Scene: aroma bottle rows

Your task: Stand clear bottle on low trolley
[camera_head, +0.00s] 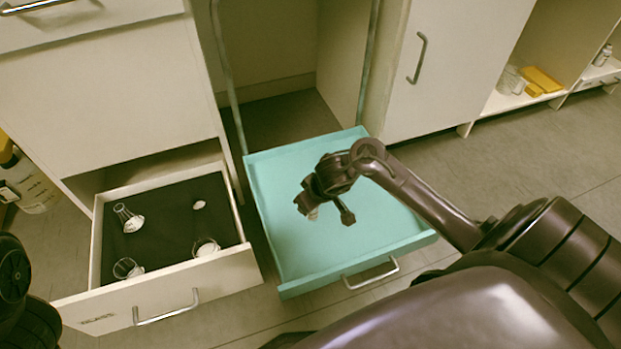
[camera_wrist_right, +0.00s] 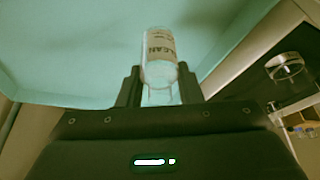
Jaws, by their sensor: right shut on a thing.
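The low trolley (camera_head: 390,235) is a teal tray with a raised rim and a metal handle at its front. My right gripper (camera_head: 325,208) is over the middle of it, shut on the clear bottle. In the right wrist view the clear bottle (camera_wrist_right: 160,58) stands between the two dark fingers, with printed lettering on its label and teal surface behind it. In the head view the gripper hides most of the bottle; I cannot tell whether its base touches the tray. My left gripper is out of view; only dark parts of my left arm show at the left edge.
An open drawer (camera_head: 170,294) with a dark lining holds several glass pieces, left of the trolley. A white cabinet (camera_head: 440,60) stands behind on the right. Yellow items (camera_head: 542,80) lie on a far shelf. The tray around the gripper looks empty.

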